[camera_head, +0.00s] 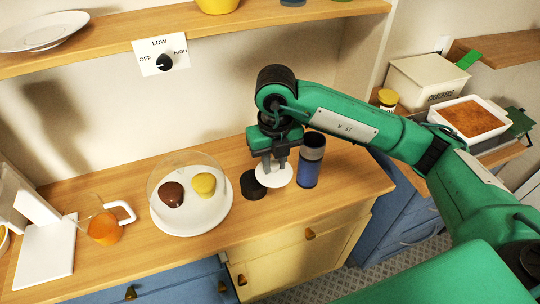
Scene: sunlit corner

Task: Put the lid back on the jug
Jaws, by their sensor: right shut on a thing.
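The clear jug (103,228) with a white handle and orange contents stands on the wooden counter at the left. No lid shows on its top. A white round lid (275,178) is below the fingers of my right gripper (274,163), which points down over the counter right of centre. The gripper is shut on the lid's top, and its fingers hide the gripped part. I cannot tell whether the lid still touches the counter. My left gripper is out of view.
A black round piece (252,186) is left of the lid, and a blue and black cylinder (310,165) stands right. A white plate (193,222) with two cakes under a clear dome lies between jug and gripper. A shelf (110,50) with a dial runs above.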

